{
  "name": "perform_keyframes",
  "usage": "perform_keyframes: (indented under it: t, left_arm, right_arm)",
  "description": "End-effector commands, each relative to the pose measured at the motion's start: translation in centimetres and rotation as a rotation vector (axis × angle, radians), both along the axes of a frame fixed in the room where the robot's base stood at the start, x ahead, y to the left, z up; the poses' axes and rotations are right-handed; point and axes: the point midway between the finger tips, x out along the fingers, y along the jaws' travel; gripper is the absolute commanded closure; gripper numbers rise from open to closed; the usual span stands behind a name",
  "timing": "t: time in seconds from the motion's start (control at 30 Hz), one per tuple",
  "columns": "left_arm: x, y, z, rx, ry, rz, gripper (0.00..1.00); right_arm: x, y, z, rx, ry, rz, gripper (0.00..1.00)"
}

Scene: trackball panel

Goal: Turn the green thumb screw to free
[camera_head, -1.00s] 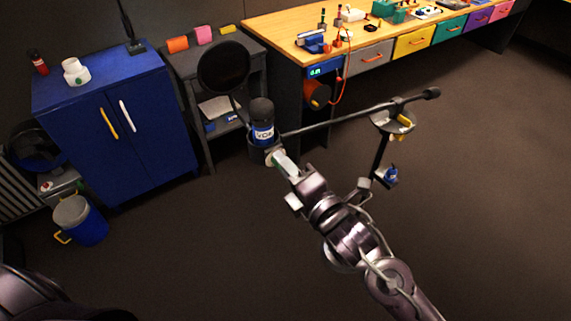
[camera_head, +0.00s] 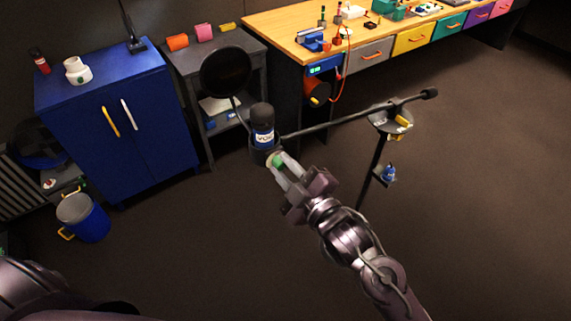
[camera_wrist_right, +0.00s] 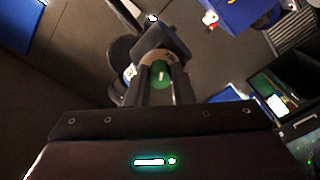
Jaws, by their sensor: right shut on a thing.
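The green thumb screw (camera_head: 277,160) sits on the front of the microphone mount, just below the black microphone (camera_head: 263,125) with its blue-and-white label. My right gripper (camera_head: 281,166) is shut on the screw, with one finger on each side of it. In the right wrist view the green screw (camera_wrist_right: 160,74) shows between the two fingers of my gripper (camera_wrist_right: 162,85), with a white mark on its face. The fingers hide parts of its sides. My left gripper is not in view; only a dark part of my body shows at the lower left.
A black boom arm (camera_head: 350,119) runs right from the microphone to a stand with a small round tray (camera_head: 388,121). A round black pop filter (camera_head: 225,69) is behind the microphone. A blue cabinet (camera_head: 150,140) stands left, a wooden workbench (camera_head: 300,25) behind. The floor in front is clear.

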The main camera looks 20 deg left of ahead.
Motion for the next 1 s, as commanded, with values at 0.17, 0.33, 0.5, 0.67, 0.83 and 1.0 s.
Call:
perform_keyframes:
  t: [0.17,0.33,0.5,0.67,0.83,1.0]
  left_arm:
    - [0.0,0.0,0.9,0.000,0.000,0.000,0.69]
    - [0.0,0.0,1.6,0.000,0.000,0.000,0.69]
    - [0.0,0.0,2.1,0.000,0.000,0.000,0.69]
    - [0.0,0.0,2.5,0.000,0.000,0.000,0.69]
    - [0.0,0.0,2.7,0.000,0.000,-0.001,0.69]
    - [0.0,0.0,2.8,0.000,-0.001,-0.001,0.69]
  right_arm:
    - [0.0,0.0,0.0,0.104,0.135,-0.001,1.00]
    - [0.0,0.0,0.1,0.197,0.252,-0.002,1.00]
    - [-0.1,0.0,0.0,0.275,0.351,-0.001,1.00]
    - [0.0,0.0,0.0,0.331,0.422,-0.001,1.00]
    - [-0.1,0.0,-0.1,0.367,0.470,-0.001,1.00]
    - [-0.1,0.0,-0.2,0.385,0.492,0.000,1.00]
